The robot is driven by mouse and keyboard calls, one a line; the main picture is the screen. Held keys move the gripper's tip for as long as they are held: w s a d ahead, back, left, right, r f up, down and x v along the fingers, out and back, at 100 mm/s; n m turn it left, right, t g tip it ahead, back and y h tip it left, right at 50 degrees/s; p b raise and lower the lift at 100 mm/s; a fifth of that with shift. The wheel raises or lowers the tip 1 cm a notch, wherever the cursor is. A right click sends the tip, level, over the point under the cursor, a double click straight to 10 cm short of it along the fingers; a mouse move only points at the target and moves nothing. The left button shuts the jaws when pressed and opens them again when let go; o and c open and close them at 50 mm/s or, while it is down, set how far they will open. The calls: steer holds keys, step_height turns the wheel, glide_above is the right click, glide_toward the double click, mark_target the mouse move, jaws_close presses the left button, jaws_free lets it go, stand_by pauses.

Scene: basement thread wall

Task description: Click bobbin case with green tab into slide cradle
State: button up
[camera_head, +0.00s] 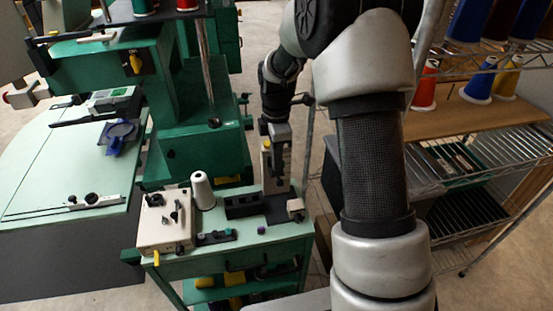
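My gripper (275,180) points down over the dark mat at the back right of the green cart top. Its fingers are small and dark here, and I cannot tell whether they are open or hold anything. A low black strip (215,238) lies near the cart's front, with a small green spot at its right end. A tiny round purple and green piece (261,230) sits to its right. A black block with notches (243,204) stands behind them, left of my gripper. I cannot tell for sure which of these is the bobbin case or the slide cradle.
A beige box with knobs (165,221) and a white thread cone (203,191) stand at the cart's left. A beige roll (295,206) sits at its right edge. Green machinery (195,140) rises behind. A wire rack with thread cones (425,86) is at right.

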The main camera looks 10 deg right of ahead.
steer(key=o, duration=0.5)
steer(key=shift+w+r, duration=0.1)
steer(key=shift+r, duration=0.15)
steer(key=s+r+m+t+p, duration=0.1)
steer(key=s+r+m, duration=0.15)
steer(key=r, duration=0.85)
steer(key=s+r+m+p, duration=0.15)
steer(key=s+r, duration=0.25)
steer(key=r, duration=0.7)
steer(key=s+m+t, duration=0.1)
steer(key=s+m, duration=0.3)
steer(key=s, duration=0.2)
steer(key=s+r+m+t, duration=0.1)
steer(key=s+m+t, duration=0.1)
steer(key=s+m, duration=0.3)
steer(key=s+r+m+t+p, duration=0.1)
steer(key=s+m, duration=0.4)
steer(key=s, duration=0.3)
steer(key=shift+s+r+t, duration=0.1)
steer(key=shift+s+t, duration=0.05)
steer(key=shift+t, duration=0.15)
